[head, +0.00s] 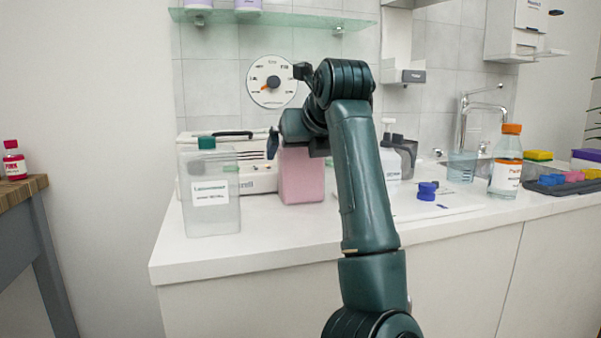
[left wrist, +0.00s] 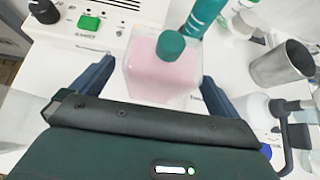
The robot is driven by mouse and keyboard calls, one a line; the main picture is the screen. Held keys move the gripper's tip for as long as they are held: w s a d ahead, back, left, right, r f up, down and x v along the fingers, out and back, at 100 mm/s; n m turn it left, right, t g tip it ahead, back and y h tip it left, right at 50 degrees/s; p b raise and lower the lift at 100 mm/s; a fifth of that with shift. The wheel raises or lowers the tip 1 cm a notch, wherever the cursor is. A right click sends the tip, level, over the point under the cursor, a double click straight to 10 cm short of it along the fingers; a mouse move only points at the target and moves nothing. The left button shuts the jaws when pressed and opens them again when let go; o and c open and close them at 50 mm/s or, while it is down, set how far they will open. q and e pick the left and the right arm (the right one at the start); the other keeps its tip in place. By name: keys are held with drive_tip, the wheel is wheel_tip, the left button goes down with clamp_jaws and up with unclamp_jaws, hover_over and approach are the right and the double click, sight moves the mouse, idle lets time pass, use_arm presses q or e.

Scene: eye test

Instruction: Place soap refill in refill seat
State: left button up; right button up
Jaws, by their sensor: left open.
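A pink-filled clear container, which looks like the soap refill (head: 302,178), stands on the white counter, its top hidden by my arm in the head view. In the left wrist view the refill (left wrist: 160,80) shows a green cap. My left gripper (head: 274,144) is at its upper part; in the left wrist view the open gripper (left wrist: 156,74) has one finger on each side of it, with gaps visible. I cannot tell for certain which thing is the refill seat; a white wall bracket (head: 390,50) hangs behind my arm. My right gripper is not in view.
A clear green-capped jug (head: 211,205) stands to the left. A white appliance (head: 187,160) is behind. Blue caps (head: 427,191), an orange-capped bottle (head: 506,170) and a tap (head: 463,115) are to the right. A glass shelf (head: 290,20) is above.

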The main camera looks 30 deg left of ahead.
sight(300, 156)
use_arm(q)
drive_tip(key=x, duration=0.3)
drive_tip(key=shift+w+a+f, duration=0.15)
drive_tip(key=shift+w+f, duration=0.05)
drive_tip(key=shift+f, duration=0.1)
drive_tip(key=shift+r, duration=0.1)
drive_tip(key=c, duration=1.1)
